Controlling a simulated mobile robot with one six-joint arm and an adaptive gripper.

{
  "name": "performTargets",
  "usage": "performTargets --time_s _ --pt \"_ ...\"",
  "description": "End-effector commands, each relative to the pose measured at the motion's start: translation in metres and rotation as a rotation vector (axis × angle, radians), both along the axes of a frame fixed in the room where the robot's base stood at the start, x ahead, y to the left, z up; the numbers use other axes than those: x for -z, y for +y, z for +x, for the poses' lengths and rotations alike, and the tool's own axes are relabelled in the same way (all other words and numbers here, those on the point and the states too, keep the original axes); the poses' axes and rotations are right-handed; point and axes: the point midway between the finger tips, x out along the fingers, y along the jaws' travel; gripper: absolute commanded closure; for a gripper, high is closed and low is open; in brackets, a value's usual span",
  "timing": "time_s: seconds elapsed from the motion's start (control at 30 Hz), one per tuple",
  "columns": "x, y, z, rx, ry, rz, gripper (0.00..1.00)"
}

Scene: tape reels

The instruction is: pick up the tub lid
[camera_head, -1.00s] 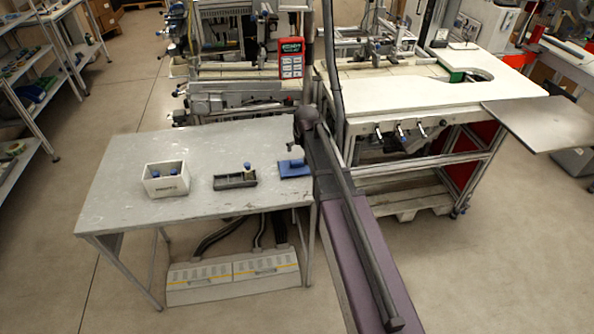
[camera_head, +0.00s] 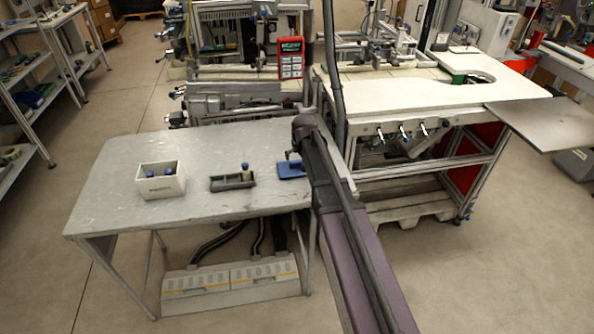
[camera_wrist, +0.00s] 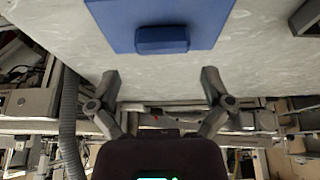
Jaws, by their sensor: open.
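The tub lid is a flat blue square plate (camera_head: 290,171) at the right end of the grey table in the head view, partly covered by my arm. In the wrist view the lid (camera_wrist: 205,18) fills the top middle, with a raised blue grip block (camera_wrist: 162,40) on it. My gripper (camera_wrist: 160,74) is open and empty. Its two fingers are spread, and in the picture their tips lie just below the lid's edge, apart from the grip block. In the head view my gripper (camera_head: 293,157) is small and dark beside the lid.
On the grey table (camera_head: 120,205) stand a white box (camera_head: 161,188) with blue-capped items and a dark tray (camera_head: 233,183) with a blue-capped item. A dark object (camera_wrist: 306,18) shows at the wrist view's right edge. A white workbench (camera_head: 420,95) stands to the right.

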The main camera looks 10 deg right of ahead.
Motion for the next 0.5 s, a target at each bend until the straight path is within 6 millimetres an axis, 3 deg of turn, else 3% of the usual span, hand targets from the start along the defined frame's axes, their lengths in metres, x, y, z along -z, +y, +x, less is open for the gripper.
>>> performTargets --time_s 0.5 --pt "0.011 0.001 0.004 -0.001 0.0 0.0 0.0"
